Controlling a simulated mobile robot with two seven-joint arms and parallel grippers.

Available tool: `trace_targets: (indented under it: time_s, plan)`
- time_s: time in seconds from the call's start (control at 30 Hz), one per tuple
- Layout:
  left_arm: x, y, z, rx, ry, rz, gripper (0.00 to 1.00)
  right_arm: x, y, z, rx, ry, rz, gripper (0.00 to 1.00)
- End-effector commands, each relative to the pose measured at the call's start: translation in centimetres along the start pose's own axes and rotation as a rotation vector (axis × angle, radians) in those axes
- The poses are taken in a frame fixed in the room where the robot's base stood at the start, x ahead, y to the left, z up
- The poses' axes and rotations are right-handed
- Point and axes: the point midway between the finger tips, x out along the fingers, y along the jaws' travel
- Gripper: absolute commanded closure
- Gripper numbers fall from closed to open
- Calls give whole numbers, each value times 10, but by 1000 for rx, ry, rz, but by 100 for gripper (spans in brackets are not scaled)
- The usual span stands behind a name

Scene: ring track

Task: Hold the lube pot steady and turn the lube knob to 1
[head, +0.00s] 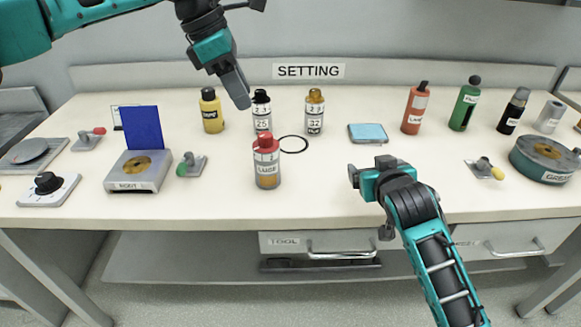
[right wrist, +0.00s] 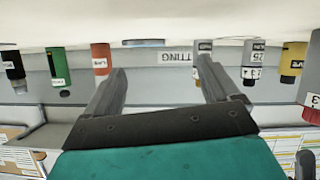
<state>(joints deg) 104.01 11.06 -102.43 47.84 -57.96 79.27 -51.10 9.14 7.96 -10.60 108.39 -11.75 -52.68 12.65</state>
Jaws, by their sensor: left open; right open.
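The lube pot (head: 266,170) stands upright near the front middle of the bench, with a clear body over amber contents. Its red lube knob (head: 265,143) is on top; the number it is set to is too small to read. My left gripper (head: 238,92) is open and empty, above and behind the pot, pointing down. My right gripper (head: 367,168) is open and empty, at the bench's front edge to the right of the pot. In the upside-down right wrist view its fingers (right wrist: 160,80) are spread apart, and a red part, likely the pot's (right wrist: 313,98), is cut off at the right edge.
Two numbered pots, marked 25 (head: 262,112) and 32 (head: 314,112), stand behind under the SETTING sign (head: 309,71). A black ring (head: 293,144) lies behind the lube pot. A blue pad (head: 368,133) lies right; bench between is clear.

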Motion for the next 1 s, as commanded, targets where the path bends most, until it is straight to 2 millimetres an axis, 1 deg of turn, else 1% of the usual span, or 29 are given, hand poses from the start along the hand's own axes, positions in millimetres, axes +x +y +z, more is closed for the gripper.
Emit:
trace_targets:
  time_s: [0.03,0.1,0.2,0.3,0.4,0.53,0.67,0.77,1.0]
  plan:
    - [0,0,0,0,0,0,57,-8,-30,-9,7,7,-42,11]
    - [0,0,0,0,0,0,57,-20,-68,-18,16,9,-92,11]
    - [0,0,0,0,0,0,57,-41,-114,-31,25,19,-155,11]
    - [0,0,0,0,0,0,57,-61,-148,-42,34,28,-205,11]
    - [0,0,0,0,0,0,57,-76,-172,-50,40,36,-239,11]
    - [0,0,0,0,0,0,57,-87,-186,-56,45,42,-261,11]
    - [0,0,0,0,0,0,57,-82,-192,-57,44,41,-266,11]
    - [0,0,0,0,0,0,57,-70,-194,-58,43,42,-265,11]
    - [0,0,0,0,0,0,57,-32,-205,-60,43,41,-266,11]
